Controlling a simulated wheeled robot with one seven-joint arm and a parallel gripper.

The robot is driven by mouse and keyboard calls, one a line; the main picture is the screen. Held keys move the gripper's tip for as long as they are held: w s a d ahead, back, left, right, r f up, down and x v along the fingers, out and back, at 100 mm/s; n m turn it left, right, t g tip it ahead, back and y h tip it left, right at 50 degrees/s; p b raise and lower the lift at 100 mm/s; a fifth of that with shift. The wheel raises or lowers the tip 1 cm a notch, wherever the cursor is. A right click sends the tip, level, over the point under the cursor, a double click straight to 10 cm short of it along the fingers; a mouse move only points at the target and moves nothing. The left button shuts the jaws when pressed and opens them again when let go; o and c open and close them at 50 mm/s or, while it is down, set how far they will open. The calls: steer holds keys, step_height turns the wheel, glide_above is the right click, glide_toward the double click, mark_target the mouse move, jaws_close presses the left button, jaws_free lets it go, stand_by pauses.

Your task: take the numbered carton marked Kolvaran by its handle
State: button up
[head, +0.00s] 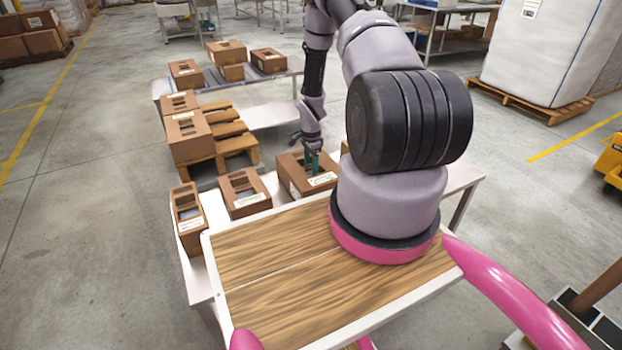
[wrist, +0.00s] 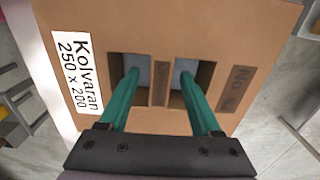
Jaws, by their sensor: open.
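The carton marked Kolvaran (wrist: 216,30) is brown cardboard with a white label (wrist: 78,75) reading "Kolvaran 250 x 200". Its top has two openings with a narrow cardboard strip, the handle (wrist: 161,84), between them. In the head view the carton (head: 292,172) stands on the white table, just beyond the wooden board. My gripper (wrist: 158,75) is open, with one green finger over each opening, on either side of the handle. Both tips seem to reach into the openings; how deep, I cannot tell. In the head view my gripper (head: 312,162) is above the carton.
Two similar cartons, one (head: 245,190) nearer and one (head: 188,216) farther, stand left of it on the table. More cartons rest on a wooden pallet (head: 232,145) and a bench (head: 282,74) behind. The floor to the left is open.

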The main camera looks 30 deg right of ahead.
jaws_close()
stand_by(1.5)
